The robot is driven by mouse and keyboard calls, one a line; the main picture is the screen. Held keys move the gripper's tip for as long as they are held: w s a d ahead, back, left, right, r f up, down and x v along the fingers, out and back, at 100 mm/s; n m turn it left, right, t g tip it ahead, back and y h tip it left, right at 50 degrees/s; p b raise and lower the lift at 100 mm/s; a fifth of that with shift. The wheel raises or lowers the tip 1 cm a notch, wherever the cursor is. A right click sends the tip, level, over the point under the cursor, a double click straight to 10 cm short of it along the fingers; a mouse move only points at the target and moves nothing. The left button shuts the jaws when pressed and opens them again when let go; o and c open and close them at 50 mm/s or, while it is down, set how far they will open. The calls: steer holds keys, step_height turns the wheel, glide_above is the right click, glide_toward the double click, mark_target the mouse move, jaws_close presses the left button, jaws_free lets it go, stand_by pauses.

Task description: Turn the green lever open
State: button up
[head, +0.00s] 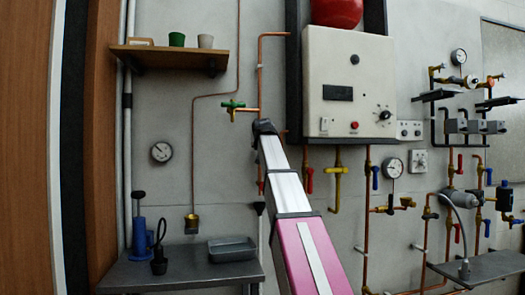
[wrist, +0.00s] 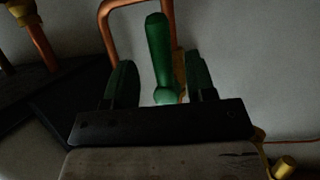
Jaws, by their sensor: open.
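The green lever (head: 232,104) sits on a small brass valve on a thin copper pipe, left of the white boiler, in the head view. There it lies roughly level. In the wrist view the green lever (wrist: 158,50) stands between the two dark green fingers of my gripper (wrist: 161,82), with a gap visible on each side. The fingers are open. In the head view the dark end of my gripper (head: 262,125) is just right of and slightly below the valve. I cannot tell whether any finger touches the lever; its lower end is partly hidden by the gripper body.
A white boiler (head: 348,82) hangs close on the right. A wooden shelf (head: 172,57) with small pots is above left. A grey bench (head: 180,275) with a tray (head: 232,249) and a blue pump (head: 139,235) is below. Red, yellow and blue handles sit on pipes to the right.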

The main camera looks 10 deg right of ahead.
steer(key=v, duration=0.6)
stand_by(0.4)
